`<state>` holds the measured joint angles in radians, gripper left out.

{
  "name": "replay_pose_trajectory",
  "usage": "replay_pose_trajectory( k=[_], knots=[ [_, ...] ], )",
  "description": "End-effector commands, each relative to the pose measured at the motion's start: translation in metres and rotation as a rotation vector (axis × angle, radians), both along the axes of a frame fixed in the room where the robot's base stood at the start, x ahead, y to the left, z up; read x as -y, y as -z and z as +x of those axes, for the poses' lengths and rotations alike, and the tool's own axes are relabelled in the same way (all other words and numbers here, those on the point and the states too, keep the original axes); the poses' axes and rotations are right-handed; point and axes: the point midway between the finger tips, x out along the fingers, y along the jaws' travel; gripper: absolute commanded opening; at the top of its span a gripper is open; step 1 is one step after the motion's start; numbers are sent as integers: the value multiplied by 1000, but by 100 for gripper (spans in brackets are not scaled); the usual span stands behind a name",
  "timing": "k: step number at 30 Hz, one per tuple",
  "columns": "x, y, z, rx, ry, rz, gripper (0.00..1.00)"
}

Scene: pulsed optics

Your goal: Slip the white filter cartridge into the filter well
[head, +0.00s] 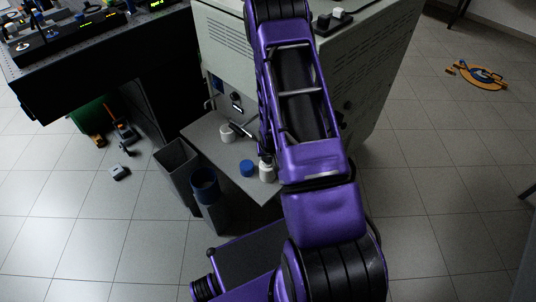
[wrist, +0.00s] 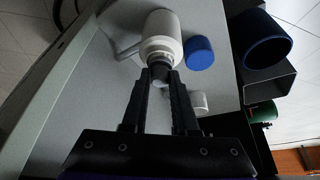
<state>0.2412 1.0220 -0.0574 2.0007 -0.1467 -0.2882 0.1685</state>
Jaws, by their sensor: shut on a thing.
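The white filter cartridge (wrist: 163,28) is a bottle-like cylinder with a narrower neck and a dark end. In the wrist view, my gripper (wrist: 160,78) is shut on that dark end, with the white body beyond the fingertips. The cartridge also shows in the head view (head: 266,174), beside my purple arm, over the grey shelf. I cannot tell whether it touches the shelf. My arm hides much of this area in the head view. A white cup-like piece (head: 226,133) stands farther back on the shelf; it shows partly in the wrist view (wrist: 199,103). I cannot tell whether it is the filter well.
A blue cylinder (head: 247,168) stands on the grey shelf (head: 210,147) close to the cartridge. The pale cabinet (head: 225,55) rises behind the shelf. A grey bin (head: 178,168) and a blue-rimmed bin (head: 206,188) stand left of it. The floor at right is mostly clear.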

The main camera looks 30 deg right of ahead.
Motion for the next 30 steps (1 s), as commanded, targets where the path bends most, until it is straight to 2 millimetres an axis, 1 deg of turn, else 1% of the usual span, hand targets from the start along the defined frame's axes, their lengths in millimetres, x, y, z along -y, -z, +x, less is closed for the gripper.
replay_pose_trajectory(
  k=[8,9,11,12,15,22,25,28,30],
  knots=[
    [0,8,1,2,0,-1,0],
    [0,9,1,2,0,-1,29],
    [0,8,1,2,0,-1,40],
    [0,8,1,2,0,-1,47],
    [0,8,1,1,0,0,62],
    [0,9,0,0,0,0,62],
    [0,6,-1,0,0,0,62],
    [-1,-4,-4,1,0,0,62],
    [-2,-16,-8,1,0,0,62]
  ],
)
